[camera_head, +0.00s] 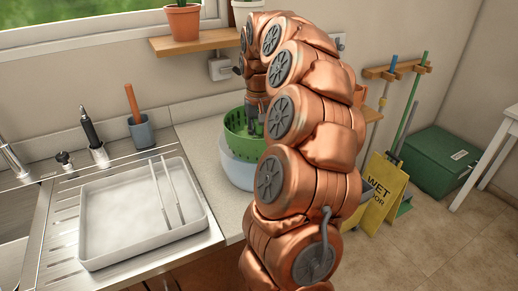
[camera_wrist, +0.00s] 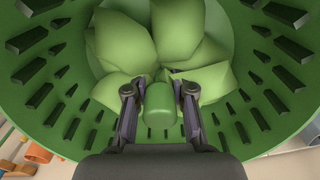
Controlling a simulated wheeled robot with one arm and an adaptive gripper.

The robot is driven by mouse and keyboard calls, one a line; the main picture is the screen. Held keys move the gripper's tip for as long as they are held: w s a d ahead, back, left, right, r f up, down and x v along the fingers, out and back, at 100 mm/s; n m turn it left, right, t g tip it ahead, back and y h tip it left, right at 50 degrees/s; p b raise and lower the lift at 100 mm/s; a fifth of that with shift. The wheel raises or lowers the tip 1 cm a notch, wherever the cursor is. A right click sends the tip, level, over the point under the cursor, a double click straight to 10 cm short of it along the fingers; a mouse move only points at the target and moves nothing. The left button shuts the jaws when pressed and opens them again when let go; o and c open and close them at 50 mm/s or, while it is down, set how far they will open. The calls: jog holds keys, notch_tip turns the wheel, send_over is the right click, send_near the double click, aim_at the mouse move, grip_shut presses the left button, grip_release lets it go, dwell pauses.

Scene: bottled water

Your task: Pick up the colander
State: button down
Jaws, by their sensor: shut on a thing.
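The green slotted colander (camera_head: 236,138) sits in or just above a pale bluish bowl (camera_head: 240,173) on the counter, partly hidden behind my arm. In the wrist view the colander's slotted wall (camera_wrist: 40,95) curves around the picture. Several faceted green pieces (camera_wrist: 125,40) lie inside it. My gripper (camera_wrist: 160,92) has its two fingers on either side of a rounded green post (camera_wrist: 160,112), which looks like part of the colander, and is shut on it. In the head view my gripper (camera_head: 256,126) reaches down into the colander from above.
A pale tray (camera_head: 100,250) with two thin rods stands on the steel drainer at the left. A blue-grey cup (camera_head: 141,131) and a tap (camera_head: 12,158) are behind it. A wooden shelf (camera_head: 195,42) with plant pots is above. A yellow wet-floor sign (camera_head: 383,195) stands at right.

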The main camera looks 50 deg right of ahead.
jog(key=shift+r, duration=0.7)
jog(key=shift+r+p, duration=2.65)
